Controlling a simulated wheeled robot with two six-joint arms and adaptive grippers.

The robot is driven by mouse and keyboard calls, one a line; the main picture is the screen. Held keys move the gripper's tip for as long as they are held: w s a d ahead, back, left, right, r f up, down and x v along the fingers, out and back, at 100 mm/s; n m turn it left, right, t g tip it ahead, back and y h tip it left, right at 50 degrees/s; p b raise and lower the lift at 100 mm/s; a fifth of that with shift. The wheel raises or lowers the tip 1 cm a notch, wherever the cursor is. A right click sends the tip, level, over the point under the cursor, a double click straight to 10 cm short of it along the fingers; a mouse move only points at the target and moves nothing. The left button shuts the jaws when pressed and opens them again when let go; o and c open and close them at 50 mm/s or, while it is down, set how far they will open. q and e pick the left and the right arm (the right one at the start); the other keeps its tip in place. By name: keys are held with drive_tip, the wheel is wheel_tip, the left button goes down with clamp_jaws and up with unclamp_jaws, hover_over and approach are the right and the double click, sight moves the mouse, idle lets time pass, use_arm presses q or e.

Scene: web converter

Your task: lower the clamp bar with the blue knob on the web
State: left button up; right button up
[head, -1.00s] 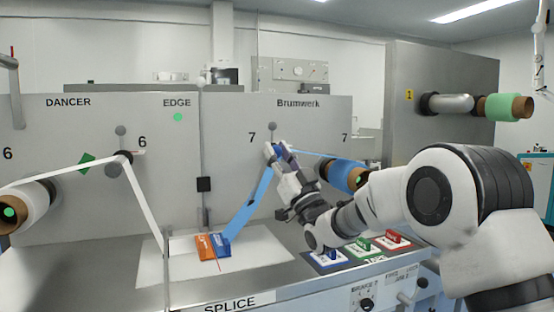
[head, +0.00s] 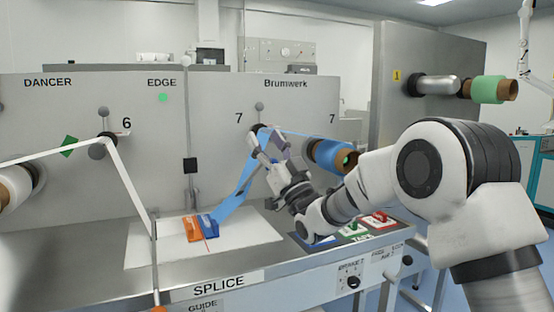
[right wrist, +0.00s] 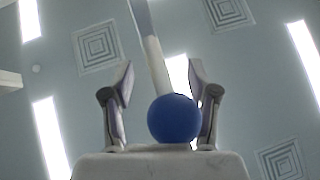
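In the right wrist view, a round blue knob (right wrist: 172,118) sits low between the fingers of my right gripper (right wrist: 161,75), with a pale bar (right wrist: 152,58) running up from it. The fingers are apart, with a clear gap on the knob's left; I cannot tell whether the right finger touches it. In the head view, my right gripper (head: 263,152) is raised beside the blue web (head: 235,190), below the number 7 roller. I cannot make out the knob there. The blue web slopes down to a blue block (head: 208,224) on the splice table. My left gripper is not in view.
An orange block (head: 193,230) stands against the blue one on the pale splice plate (head: 150,250). A white web (head: 130,185) comes down at the left. A blue roll (head: 330,155) is behind my right arm.

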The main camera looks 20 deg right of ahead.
drive_tip(key=v, duration=1)
drive_tip(key=shift+d, duration=0.3)
drive_tip(key=shift+w, duration=0.1)
wheel_tip(320, 180, down, 8)
drive_tip(key=s+d+b, duration=0.1)
drive_tip(key=s+b, duration=0.1)
drive_tip(key=b, duration=0.5)
drive_tip(key=shift+s+d+b, duration=0.25)
drive_tip(key=shift+d+b, duration=0.15)
drive_tip(key=shift+f, duration=0.1)
drive_tip(key=shift+h, duration=0.3)
